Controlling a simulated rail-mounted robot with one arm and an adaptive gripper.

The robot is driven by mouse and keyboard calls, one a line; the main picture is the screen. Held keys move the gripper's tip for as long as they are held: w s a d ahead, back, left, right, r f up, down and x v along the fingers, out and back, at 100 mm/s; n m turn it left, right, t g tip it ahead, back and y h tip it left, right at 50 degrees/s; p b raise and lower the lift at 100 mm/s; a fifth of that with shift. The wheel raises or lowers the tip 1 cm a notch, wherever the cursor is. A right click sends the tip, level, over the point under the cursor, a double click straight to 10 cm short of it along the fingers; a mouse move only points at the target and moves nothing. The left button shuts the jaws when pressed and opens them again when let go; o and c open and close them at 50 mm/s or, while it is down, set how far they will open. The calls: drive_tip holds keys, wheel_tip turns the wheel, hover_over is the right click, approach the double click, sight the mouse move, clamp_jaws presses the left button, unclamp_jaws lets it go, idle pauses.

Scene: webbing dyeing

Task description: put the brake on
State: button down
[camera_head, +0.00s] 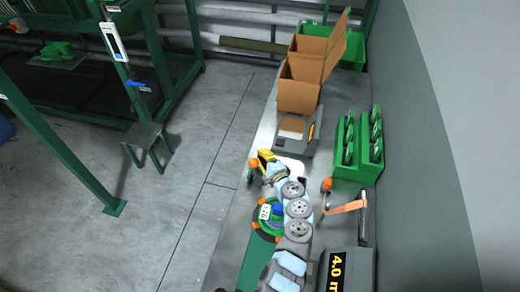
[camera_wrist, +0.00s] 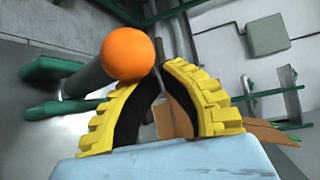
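An orange ball knob (camera_wrist: 128,54) on a grey-green rod is close in the wrist view, just left of my gripper's fingertips (camera_wrist: 160,70). In the head view the knob (camera_head: 253,162) shows beside my yellow gripper (camera_head: 265,156). The fingers lean together with their tips meeting or almost meeting, and nothing shows between them. The knob is outside the fingers; whether it touches the left one I cannot tell. A green reel (camera_head: 256,222) with orange pieces at its rim and a white label lies left of my arm. Which part is the brake is not marked.
A second orange knob (camera_head: 327,184) with an orange bar is right of my arm, above a dark box with a yellow display (camera_head: 337,270). A green rack (camera_head: 357,168), a grey device (camera_head: 297,135) and open cardboard boxes (camera_head: 298,92) stand farther back.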

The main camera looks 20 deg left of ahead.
drive_tip(key=shift+s+d, duration=0.15)
drive_tip(key=shift+s, duration=0.3)
drive_tip(key=shift+r, duration=0.1)
idle(0.4)
drive_tip(key=s+d+f+b, duration=0.1)
drive_tip(key=d+f, duration=0.1)
drive_tip(key=d, duration=0.5)
drive_tip(key=shift+s+d+f, duration=0.2)
drive_tip(key=shift+s+d, duration=0.1)
drive_tip(key=shift+s, duration=0.1)
drive_tip(key=shift+r, duration=0.1)
idle(0.6)
